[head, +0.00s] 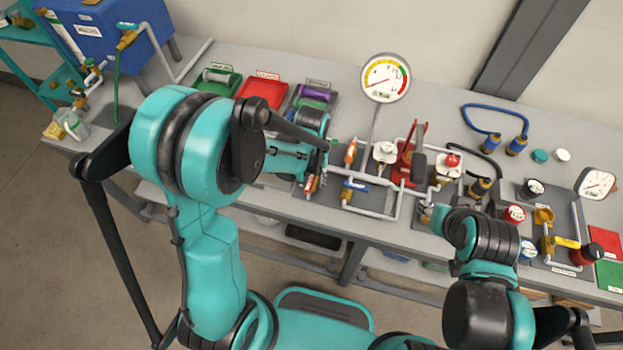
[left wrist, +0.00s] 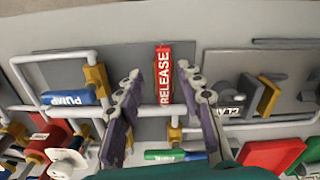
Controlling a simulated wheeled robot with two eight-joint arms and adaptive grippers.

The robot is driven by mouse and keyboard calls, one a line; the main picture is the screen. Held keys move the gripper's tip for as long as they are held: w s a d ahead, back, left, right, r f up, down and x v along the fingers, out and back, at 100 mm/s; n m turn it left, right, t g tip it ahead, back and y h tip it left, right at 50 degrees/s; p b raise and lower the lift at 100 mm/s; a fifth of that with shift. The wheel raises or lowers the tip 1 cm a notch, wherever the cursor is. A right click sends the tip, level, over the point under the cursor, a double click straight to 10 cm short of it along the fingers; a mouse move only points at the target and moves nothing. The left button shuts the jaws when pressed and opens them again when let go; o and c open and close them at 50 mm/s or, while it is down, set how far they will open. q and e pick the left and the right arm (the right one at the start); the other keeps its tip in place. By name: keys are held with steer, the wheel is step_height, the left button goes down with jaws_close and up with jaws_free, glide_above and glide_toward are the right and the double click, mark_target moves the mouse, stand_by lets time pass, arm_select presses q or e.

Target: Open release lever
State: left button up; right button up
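The release lever (left wrist: 164,75) is a red handle with a white RELEASE label, on a grey plate along a pipe. In the left wrist view it stands upright in the picture, between and beyond the two fingers. In the head view it is a small red handle (head: 311,184) just below my left gripper (head: 322,162). My left gripper is open in the wrist view (left wrist: 163,108), with one finger either side of the lever and a gap to each. Whether the fingertips reach its depth is unclear. My right arm ends near the bench's front edge; its fingers cannot be made out.
A blue PUMP handle (left wrist: 68,97) and a grey CLA-labelled handle (left wrist: 229,110) flank the lever. A green handle (left wrist: 175,155) is close by. A gauge (head: 386,78) rises behind, with a red toggle clamp (head: 409,160) to the right. Coloured trays (head: 262,90) lie at the back left.

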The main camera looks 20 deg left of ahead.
arm_select(q)
jaws_close()
steer(key=shift+a+m+b, duration=0.15)
steer(key=shift+m+b, duration=0.15)
steer(key=shift+m, duration=0.1)
steer(key=shift+a+m, duration=0.15)
steer(key=shift+m, duration=0.55)
jaws_free()
